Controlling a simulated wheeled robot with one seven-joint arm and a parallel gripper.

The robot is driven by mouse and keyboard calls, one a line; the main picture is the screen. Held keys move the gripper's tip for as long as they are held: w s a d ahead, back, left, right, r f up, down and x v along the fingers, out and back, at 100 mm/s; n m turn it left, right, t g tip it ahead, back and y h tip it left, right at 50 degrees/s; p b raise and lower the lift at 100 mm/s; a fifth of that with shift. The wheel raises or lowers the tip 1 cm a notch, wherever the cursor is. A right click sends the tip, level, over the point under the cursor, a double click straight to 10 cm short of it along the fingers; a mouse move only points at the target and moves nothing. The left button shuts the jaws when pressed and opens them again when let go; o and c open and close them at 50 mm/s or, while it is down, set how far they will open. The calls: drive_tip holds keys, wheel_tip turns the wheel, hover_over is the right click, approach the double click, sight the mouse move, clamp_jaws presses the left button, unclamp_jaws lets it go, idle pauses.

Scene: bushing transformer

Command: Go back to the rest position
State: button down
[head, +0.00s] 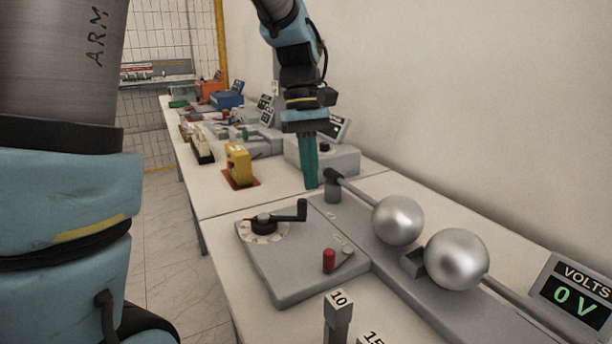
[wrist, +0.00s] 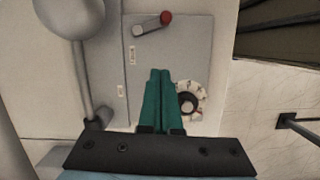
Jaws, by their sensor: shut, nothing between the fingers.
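My gripper (head: 311,187) has green fingers that are closed together with nothing between them. In the head view it points down above the workbench, behind the grey control panel (head: 285,283) and near the black post of the sphere apparatus. In the wrist view my gripper (wrist: 160,72) hangs over the panel, between the dial (wrist: 188,102) and the apparatus with its metal sphere (wrist: 68,12). The dial (head: 262,226) has a black crank handle in the head view. A red-knobbed lever (head: 329,259) stands on the panel.
Two silver spheres (head: 398,219) sit on a rail at the right, near a display (head: 575,296) reading 0 V. A yellow device (head: 238,165) stands on the bench (head: 222,203) to the left. Floor (head: 167,235) is open at the left.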

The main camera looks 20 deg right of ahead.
drive_tip(key=a+f+m+t, duration=0.1)
drive_tip(key=a+f, duration=0.4)
drive_tip(key=a, duration=0.7)
drive_tip(key=a+f+m+t, duration=0.1)
drive_tip(key=a+f+t, duration=0.2)
drive_tip(key=a, duration=1)
drive_tip(key=shift+f, duration=0.85)
drive_tip(key=shift+w, duration=0.1)
